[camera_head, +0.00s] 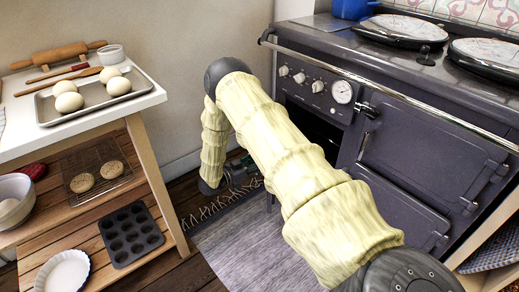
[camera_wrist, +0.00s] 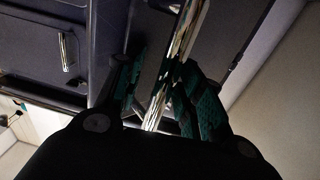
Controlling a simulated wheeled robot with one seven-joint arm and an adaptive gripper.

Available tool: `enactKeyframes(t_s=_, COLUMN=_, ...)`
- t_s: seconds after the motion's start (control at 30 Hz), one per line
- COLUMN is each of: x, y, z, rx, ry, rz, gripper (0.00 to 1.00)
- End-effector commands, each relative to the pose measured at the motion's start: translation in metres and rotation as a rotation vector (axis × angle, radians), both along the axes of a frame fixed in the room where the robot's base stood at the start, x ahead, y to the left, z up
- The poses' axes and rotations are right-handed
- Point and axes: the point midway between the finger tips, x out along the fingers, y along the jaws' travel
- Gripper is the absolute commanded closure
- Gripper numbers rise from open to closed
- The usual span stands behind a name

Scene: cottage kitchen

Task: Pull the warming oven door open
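The range cooker (camera_head: 432,153) is dark blue-grey. A dark opening (camera_head: 317,127) shows below its dial panel, partly hidden behind my arm. My gripper (camera_head: 238,176) is low, off the cooker's left front corner, small and partly hidden in the head view. In the wrist view, my gripper (camera_wrist: 165,88) has its teal-padded fingers drawn in on either side of a long chrome handle bar (camera_wrist: 187,30). The bar runs between them, close to the right finger; exact contact is unclear. A dark panel (camera_wrist: 232,35) beside the bar appears to be the warming oven door.
A chrome rail (camera_head: 410,100) runs along the cooker's front, above two shut doors at right. A wooden shelf unit (camera_head: 155,180) with buns and baking tins stands at left. A grey rug (camera_head: 245,240) covers floor between them. A wall is behind my gripper.

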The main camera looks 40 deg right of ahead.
Motion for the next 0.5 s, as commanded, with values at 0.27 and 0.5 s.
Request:
enactKeyframes(t_s=0.27, x=0.006, y=0.008, z=0.000, rx=-0.001, ry=-0.002, rz=0.000, gripper=0.62)
enactKeyframes(t_s=0.5, x=0.013, y=0.018, z=0.000, rx=-0.001, ry=0.000, rz=0.000, gripper=0.62)
